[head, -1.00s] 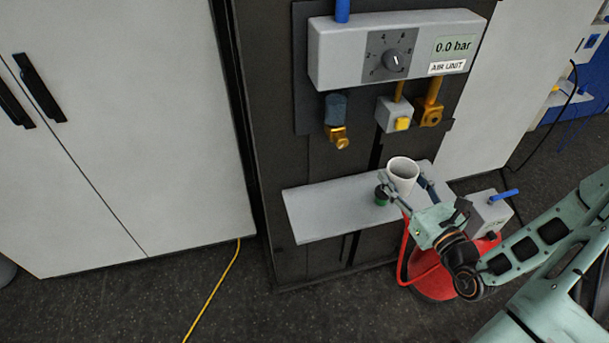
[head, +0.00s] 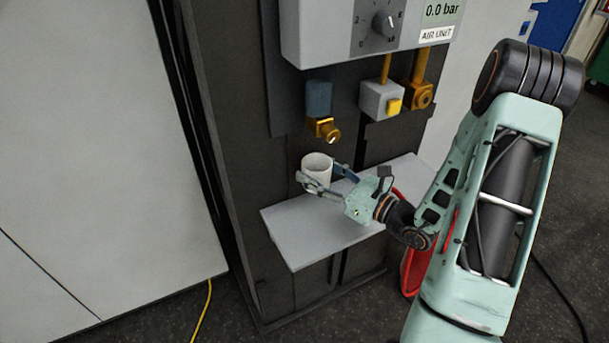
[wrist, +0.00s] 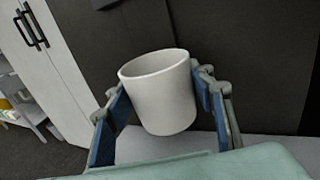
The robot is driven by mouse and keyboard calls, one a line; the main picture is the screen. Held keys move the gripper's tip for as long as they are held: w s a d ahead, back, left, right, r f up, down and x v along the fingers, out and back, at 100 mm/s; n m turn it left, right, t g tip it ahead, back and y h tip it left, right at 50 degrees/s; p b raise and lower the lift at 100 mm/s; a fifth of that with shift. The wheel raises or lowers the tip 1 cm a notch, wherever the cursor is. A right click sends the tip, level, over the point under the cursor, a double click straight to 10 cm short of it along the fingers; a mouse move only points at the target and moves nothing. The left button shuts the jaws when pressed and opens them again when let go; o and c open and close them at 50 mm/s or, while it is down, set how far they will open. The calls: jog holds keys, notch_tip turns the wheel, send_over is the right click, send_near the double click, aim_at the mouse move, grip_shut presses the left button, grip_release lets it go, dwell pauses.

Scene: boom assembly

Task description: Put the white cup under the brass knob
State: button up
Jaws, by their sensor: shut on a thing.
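The white cup (head: 316,168) is upright with a slight tilt, its open mouth facing up. My gripper (head: 324,184) is shut on its sides from the right. The cup also shows between the blue finger pads in the wrist view (wrist: 162,95). The brass knob (head: 325,129) sits below a dark blue cylinder (head: 319,98) on the dark panel. The cup is below the knob in the head view, slightly to its left. I cannot tell whether it is as far back as the knob, or whether its base touches the shelf.
A grey shelf (head: 320,240) juts from the dark cabinet below the cup, its front part bare. The air unit (head: 345,30) reads 0.0 bar. A grey block with a yellow button (head: 394,105) and another brass fitting (head: 421,96) are right of the knob.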

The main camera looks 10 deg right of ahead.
jog(key=shift+w+a+f, duration=0.1)
jog(key=shift+w+f, duration=0.05)
jog(key=shift+f, duration=0.05)
jog(key=shift+f+b, duration=2.7)
jog(key=shift+f, duration=0.6)
jog(key=shift+f, duration=0.2)
